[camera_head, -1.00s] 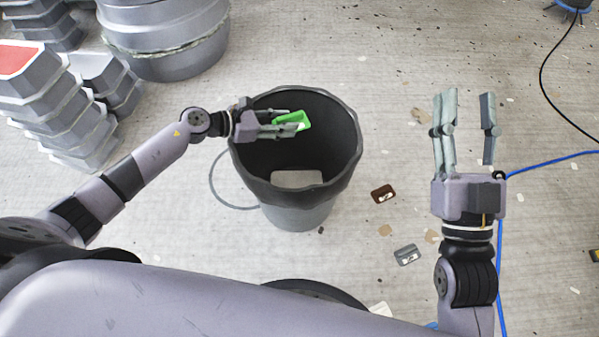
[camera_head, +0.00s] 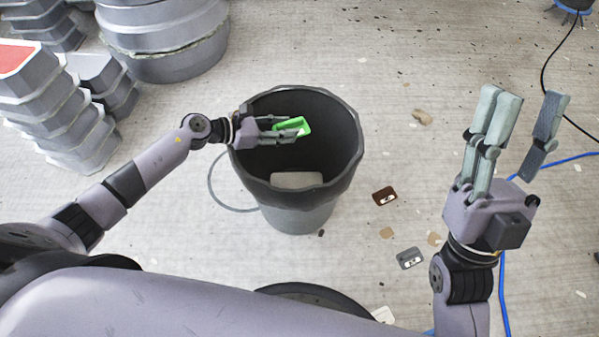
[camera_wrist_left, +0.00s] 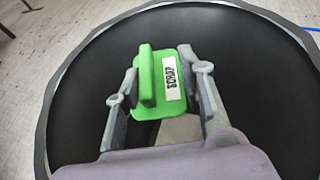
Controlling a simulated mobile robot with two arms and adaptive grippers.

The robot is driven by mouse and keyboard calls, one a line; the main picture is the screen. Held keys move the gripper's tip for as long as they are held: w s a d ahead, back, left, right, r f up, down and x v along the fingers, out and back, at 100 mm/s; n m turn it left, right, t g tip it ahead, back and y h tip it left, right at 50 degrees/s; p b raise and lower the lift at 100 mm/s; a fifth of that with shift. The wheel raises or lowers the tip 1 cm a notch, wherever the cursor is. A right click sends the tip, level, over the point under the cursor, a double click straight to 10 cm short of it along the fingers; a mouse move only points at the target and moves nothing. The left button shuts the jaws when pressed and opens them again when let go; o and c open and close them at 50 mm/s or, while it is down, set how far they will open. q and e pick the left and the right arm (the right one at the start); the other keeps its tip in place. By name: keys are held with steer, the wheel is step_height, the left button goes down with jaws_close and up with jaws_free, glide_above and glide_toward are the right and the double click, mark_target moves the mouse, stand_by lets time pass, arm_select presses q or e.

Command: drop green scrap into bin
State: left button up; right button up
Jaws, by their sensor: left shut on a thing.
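The green scrap (camera_head: 291,126) is a small bright green piece with a raised rib and a white label reading "SCRAP". My left gripper (camera_head: 284,130) is shut on it and holds it over the mouth of the bin. The left wrist view shows the green scrap (camera_wrist_left: 153,85) between the two fingers, with the dark bin interior around it. The bin (camera_head: 347,165) is a round grey bucket with a dark inside, standing on the floor. Something pale lies at its bottom. My right gripper (camera_head: 522,125) is open and empty, right of the bin above the floor.
A brown piece (camera_head: 385,196) and a grey piece (camera_head: 410,258) lie on the floor right of the bin, among paper scraps. Stacked grey moulds (camera_head: 60,110) and a large round mould (camera_head: 165,40) stand at left. A blue cable (camera_head: 560,163) runs at right.

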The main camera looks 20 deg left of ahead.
arm_select(q)
steer(key=o, duration=1)
steer(key=shift+o, duration=0.2)
steer(key=shift+s+a, duration=0.1)
steer(key=shift+a, duration=0.05)
steer(key=v, duration=1.1)
steer(key=shift+s+a+r, duration=0.15)
steer(key=shift+r, duration=0.15)
